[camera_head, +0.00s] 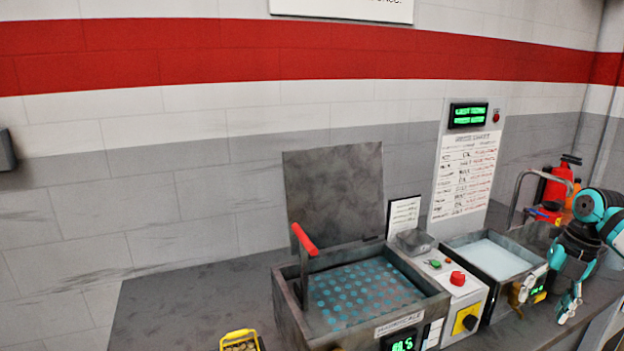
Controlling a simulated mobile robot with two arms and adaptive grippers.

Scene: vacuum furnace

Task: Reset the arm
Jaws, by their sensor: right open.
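My right gripper (554,298) is at the right of the head view, at the end of my teal and black arm, which comes in from the right edge. Its fingers point down and are apart, with nothing seen between them. It hangs in front of the right end of the bench, just right of the light-filled basin (490,258). I cannot tell whether it touches the basin's front corner. My left gripper is not in view.
An open-lidded box furnace (290,300) with a red-handled lever (304,239) stands mid-bench, beside a control panel (457,279). A yellow basket (239,341) is at the bottom. The left bench (185,305) is clear.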

